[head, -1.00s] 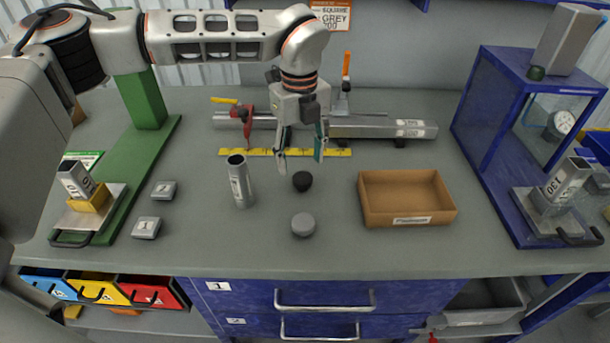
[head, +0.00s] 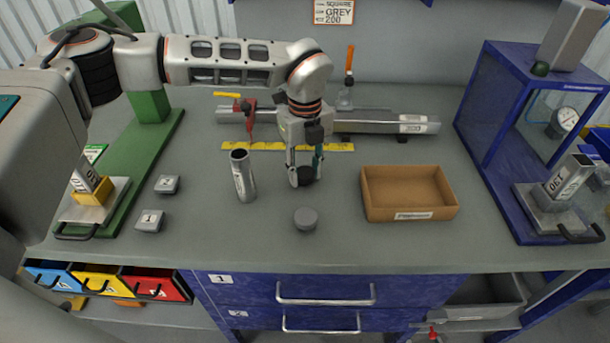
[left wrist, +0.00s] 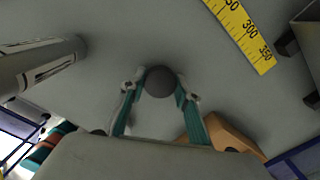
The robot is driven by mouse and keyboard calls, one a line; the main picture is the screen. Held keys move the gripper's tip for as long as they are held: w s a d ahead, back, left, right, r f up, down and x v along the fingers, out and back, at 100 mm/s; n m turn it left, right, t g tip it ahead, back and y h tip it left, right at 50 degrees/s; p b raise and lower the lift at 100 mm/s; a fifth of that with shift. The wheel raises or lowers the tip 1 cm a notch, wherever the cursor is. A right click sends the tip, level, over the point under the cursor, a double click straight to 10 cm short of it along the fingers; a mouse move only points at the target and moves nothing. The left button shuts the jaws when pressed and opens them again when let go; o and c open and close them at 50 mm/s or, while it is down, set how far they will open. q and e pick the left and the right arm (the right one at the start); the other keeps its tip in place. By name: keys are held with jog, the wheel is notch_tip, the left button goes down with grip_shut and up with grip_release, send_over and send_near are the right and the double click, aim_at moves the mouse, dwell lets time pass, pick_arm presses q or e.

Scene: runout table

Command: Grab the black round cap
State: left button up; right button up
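The black round cap (head: 306,174) is on the grey table, right of the upright metal tube (head: 242,175). My left gripper (head: 305,178) points down over it, one finger on each side. In the left wrist view the cap (left wrist: 160,82) sits between the two fingertips (left wrist: 159,90), which look to touch both its sides. The gripper looks shut on it. In the head view the fingers partly hide the cap. My right gripper is in neither view.
A grey round cap (head: 305,218) lies just in front. An open cardboard box (head: 440,213) is at the right. A yellow ruler (head: 340,147) and a long metal bar (head: 385,122) lie behind. A green stand is left, a blue frame (head: 500,150) right.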

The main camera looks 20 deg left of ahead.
aim_at(306, 172)
pick_arm(q)
jog(key=shift+r, duration=0.15)
notch_tip(306, 172, up, 20)
dwell(0.7)
dwell(0.8)
